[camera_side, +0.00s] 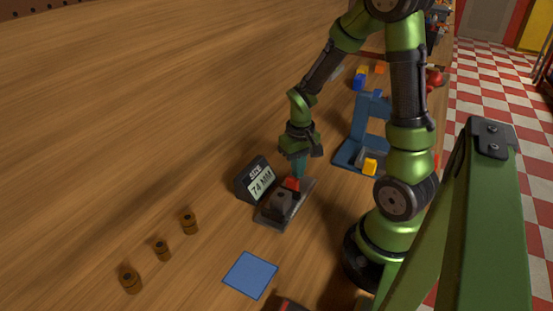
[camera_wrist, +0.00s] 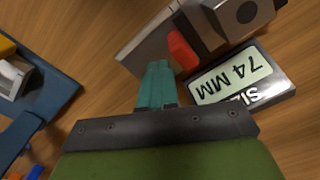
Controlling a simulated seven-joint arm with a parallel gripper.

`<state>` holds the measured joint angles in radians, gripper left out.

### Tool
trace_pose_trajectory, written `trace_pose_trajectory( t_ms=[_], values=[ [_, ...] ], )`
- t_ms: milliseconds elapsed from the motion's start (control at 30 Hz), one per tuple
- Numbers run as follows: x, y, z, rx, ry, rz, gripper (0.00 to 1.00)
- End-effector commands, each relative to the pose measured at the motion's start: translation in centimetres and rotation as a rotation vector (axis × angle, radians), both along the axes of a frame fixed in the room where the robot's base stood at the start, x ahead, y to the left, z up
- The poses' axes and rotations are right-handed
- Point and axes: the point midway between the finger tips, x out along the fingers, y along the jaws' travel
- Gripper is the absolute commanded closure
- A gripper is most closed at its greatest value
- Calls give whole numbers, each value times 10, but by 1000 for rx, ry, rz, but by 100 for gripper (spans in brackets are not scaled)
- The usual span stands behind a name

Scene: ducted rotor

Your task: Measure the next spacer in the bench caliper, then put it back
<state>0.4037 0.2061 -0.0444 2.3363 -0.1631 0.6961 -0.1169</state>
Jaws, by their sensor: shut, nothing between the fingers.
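Three brown spacers stand upright in a slanting row on the bench in the side view: a near one (camera_side: 130,281), a middle one (camera_side: 162,249) and a far one (camera_side: 189,222). The bench caliper (camera_side: 272,214) is a grey bar with dark blocks and a red piece (camera_side: 292,184); the red piece also shows in the wrist view (camera_wrist: 182,50). I cannot make out a spacer in the caliper. Its display (camera_side: 261,184) reads 74 MM. My gripper (camera_side: 299,172) is shut and empty, its teal fingertips (camera_wrist: 158,66) close beside the red piece; contact is unclear.
A blue square (camera_side: 250,275) lies flat in front of the caliper. A blue stand (camera_side: 359,130) with a yellow piece (camera_side: 370,167) is to the right. Small coloured blocks (camera_side: 359,82) lie behind it. The bench's left side is mostly clear.

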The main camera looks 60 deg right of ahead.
Motion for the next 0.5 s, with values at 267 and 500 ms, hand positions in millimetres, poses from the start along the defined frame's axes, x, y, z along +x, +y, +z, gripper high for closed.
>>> trace_pose_trajectory(
  t_ms=[267,500],
  values=[
    [-1,0,-15,1,3,0,100],
    [0,0,-21,0,1,0,100]
  ],
)
